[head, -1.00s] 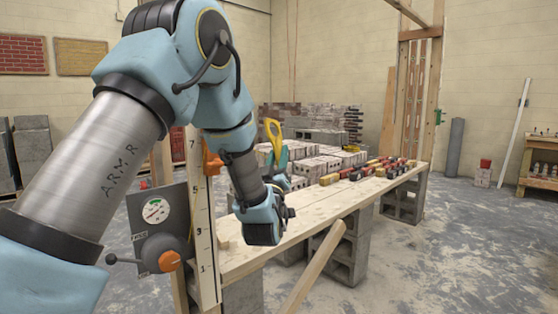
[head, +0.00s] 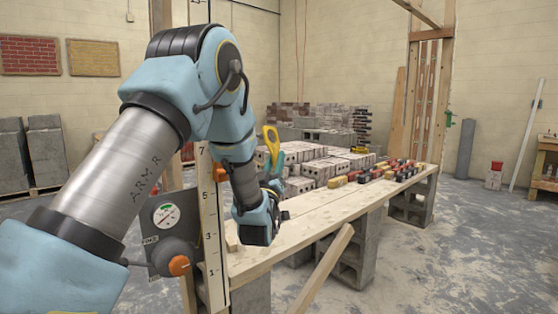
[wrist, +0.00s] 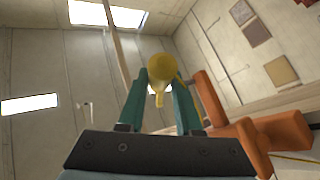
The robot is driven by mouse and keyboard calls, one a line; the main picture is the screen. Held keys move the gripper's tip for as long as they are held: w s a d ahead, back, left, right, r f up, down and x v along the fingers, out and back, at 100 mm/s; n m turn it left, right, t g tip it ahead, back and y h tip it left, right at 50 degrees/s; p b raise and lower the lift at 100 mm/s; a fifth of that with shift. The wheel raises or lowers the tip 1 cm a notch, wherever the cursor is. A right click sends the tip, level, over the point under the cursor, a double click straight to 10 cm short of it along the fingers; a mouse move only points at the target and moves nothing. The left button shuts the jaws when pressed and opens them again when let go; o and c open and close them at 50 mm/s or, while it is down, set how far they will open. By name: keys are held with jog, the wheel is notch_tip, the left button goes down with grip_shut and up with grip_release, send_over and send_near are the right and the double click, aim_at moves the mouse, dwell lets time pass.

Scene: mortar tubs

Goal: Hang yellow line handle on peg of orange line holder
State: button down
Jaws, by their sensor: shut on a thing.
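The yellow line handle (head: 269,136) stands upright above my gripper (head: 273,158), whose teal fingers are shut on it. In the wrist view the handle (wrist: 173,69) sits between the two fingertips of my gripper (wrist: 159,88), its rounded end towards the camera. The orange line holder (wrist: 258,132) is at the right of the wrist view, with an arm reaching up beside the right finger. In the head view only a small part of the holder (head: 220,172) shows at the numbered post, behind my arm. The handle is apart from the holder.
The numbered post (head: 211,230) rises left of my gripper. A gauge panel (head: 167,215) with an orange knob is beside it. A plank bench (head: 310,215) on concrete blocks carries grey blocks (head: 322,168) and several small coloured pieces. A slanted timber (head: 325,268) leans at its front.

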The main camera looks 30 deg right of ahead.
jog(key=w, duration=0.2)
jog(key=w+f, duration=0.1)
jog(key=w+a, duration=0.1)
jog(key=w, duration=0.1)
jog(key=shift+w+a+f, duration=0.1)
jog(key=shift+w+f, duration=0.15)
jog(key=shift+w, duration=0.05)
dwell(0.4)
jog(key=shift+b, duration=0.3)
dwell(0.6)
grip_release()
dwell(0.5)
dwell(0.9)
